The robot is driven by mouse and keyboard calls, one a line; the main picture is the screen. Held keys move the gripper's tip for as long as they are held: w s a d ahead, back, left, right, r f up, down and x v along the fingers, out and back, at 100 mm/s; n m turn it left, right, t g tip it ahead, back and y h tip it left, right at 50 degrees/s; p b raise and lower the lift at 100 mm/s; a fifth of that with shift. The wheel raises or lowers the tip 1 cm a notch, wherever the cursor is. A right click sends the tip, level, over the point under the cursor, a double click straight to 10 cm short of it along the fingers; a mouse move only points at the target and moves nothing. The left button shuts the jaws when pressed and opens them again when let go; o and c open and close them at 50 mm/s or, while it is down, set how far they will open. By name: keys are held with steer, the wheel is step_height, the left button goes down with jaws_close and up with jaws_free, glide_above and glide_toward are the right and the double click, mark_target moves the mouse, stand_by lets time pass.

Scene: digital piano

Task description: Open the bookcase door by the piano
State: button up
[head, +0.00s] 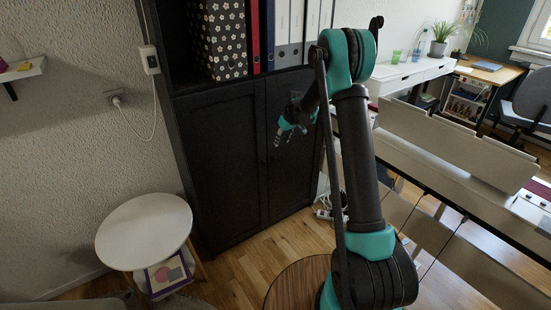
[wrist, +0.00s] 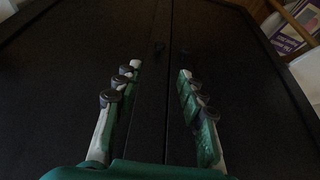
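The black bookcase has two closed lower doors, the left door (head: 215,160) and the right door (head: 292,165), which meet at a vertical seam.
A round white side table (head: 145,230) stands left of the bookcase. Binders (head: 290,25) and a flowered box (head: 218,40) sit on the open shelf above. A power strip (head: 325,213) lies on the floor to the right. Some wooden floor (head: 240,270) before the doors is free.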

mark_target(275, 158)
steer(key=x, duration=1.4)
steer(key=shift+f, duration=0.35)
jaws_close()
